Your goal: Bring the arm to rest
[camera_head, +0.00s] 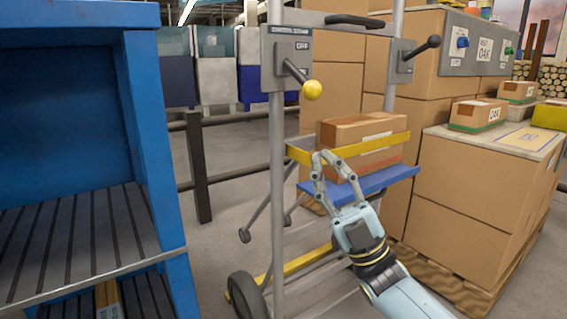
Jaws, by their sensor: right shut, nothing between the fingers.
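My right gripper (325,158) is in the middle of the view, with its arm coming in from the lower right. Its fingers are shut with nothing between them. The fingertips show in front of a yellow bar (378,146) on a wheeled metal frame; I cannot tell whether they touch it. Behind the bar a cardboard box (345,133) sits on a blue platform (384,181). My left gripper is not in view.
A blue shelf unit (155,150) fills the left side. The frame carries a lever with a yellow knob (312,90) and a lever with a black knob (434,41). Stacked cartons (460,210) stand on a pallet at right. Open floor lies between shelf and frame.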

